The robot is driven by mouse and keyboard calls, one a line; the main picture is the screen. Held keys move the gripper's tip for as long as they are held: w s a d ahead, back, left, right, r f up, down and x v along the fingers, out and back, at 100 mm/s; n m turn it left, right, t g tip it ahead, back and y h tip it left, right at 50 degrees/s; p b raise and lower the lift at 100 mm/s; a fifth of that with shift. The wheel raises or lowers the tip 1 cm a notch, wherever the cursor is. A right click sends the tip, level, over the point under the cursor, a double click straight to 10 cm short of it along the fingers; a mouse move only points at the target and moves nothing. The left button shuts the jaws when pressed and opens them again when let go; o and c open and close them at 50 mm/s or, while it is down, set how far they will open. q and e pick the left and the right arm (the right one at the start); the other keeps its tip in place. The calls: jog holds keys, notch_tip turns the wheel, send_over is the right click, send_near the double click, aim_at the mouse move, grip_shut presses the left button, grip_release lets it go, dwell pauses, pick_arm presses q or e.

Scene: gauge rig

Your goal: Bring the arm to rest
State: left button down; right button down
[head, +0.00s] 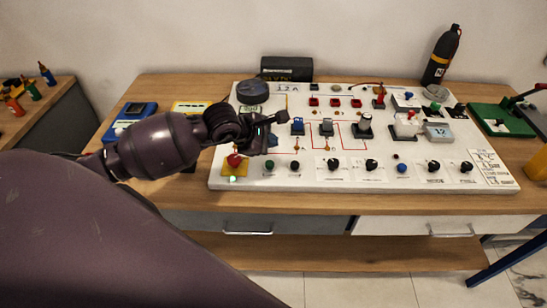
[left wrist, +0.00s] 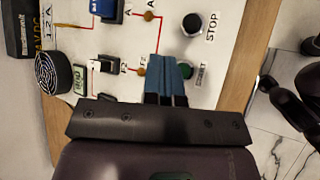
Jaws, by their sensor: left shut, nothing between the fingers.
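My left arm comes in from the left in the head view. Its gripper (head: 270,141) is over the left part of the white gauge board (head: 375,178). In the left wrist view the blue fingers of my left gripper (left wrist: 168,75) are closed together with nothing between them. I cannot tell the exact gap to the board. My right gripper does not show.
The board carries switches, knobs and a red button (head: 234,160) on yellow close by my gripper. A blue multimeter (head: 130,118) lies left. A black bottle (head: 441,55) and a green device (head: 500,118) stand right. The wooden table (head: 330,204) has a clear front strip.

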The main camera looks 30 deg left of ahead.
pick_arm(q)
jog(key=shift+d, duration=0.1)
jog(key=s+d+n+t+h, duration=0.3)
jog(key=s+d+n+h, duration=0.45)
jog(key=d+n, duration=0.4)
jog(key=s+a+f+m+y, duration=0.3)
jog(key=s+f+m+y, duration=0.2)
jog(key=m, duration=1.2)
jog(key=s+a+f+m+y, duration=0.4)
jog(key=f+m, duration=0.7)
jog(key=m, duration=0.7)
jog(key=s+y, duration=0.2)
jog(key=shift+s+a+f, duration=0.2)
jog(key=shift+s+a, duration=0.05)
jog(key=shift+s, duration=0.1)
